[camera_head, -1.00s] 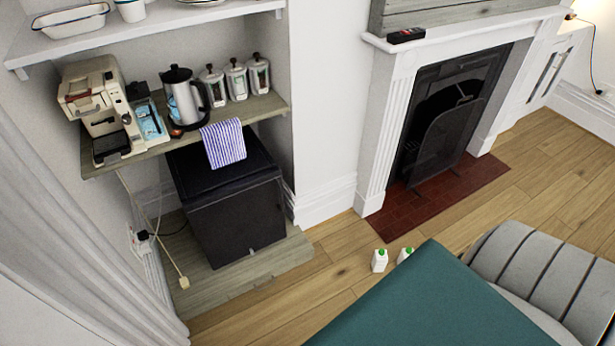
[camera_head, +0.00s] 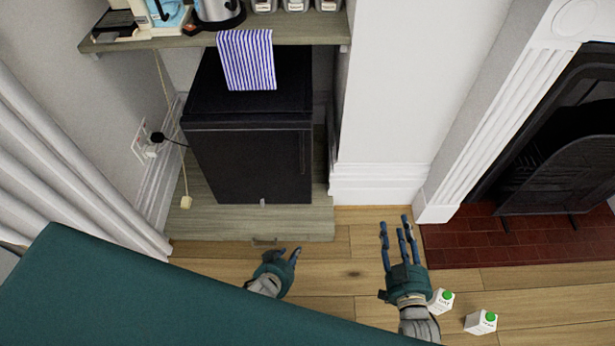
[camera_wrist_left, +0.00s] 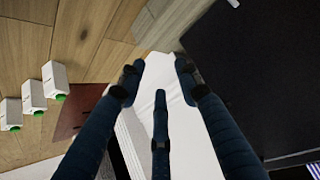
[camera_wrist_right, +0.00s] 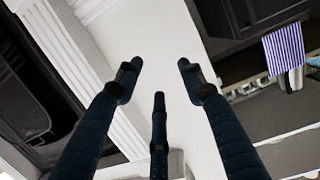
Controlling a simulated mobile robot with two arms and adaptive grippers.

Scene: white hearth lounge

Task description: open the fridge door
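The small black fridge (camera_head: 250,160) stands on a low wooden plinth under a shelf, with its door shut. A thin vertical handle (camera_head: 303,152) shows near the right edge of its front. In the left wrist view, a large black surface of the fridge (camera_wrist_left: 262,60) fills the right side. My left gripper (camera_head: 287,254) is open and empty in front of the plinth, apart from the fridge. My right gripper (camera_head: 400,232) is open and empty to the right of the fridge, in front of the white wall. Nothing lies between the fingers in either wrist view.
A striped towel (camera_head: 246,60) hangs from the shelf (camera_head: 190,41) over the fridge's top. Cartons (camera_head: 481,322) stand on the floor near my right arm. A fireplace (camera_head: 560,150) is at the right. White curtains (camera_head: 60,160) hang at the left.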

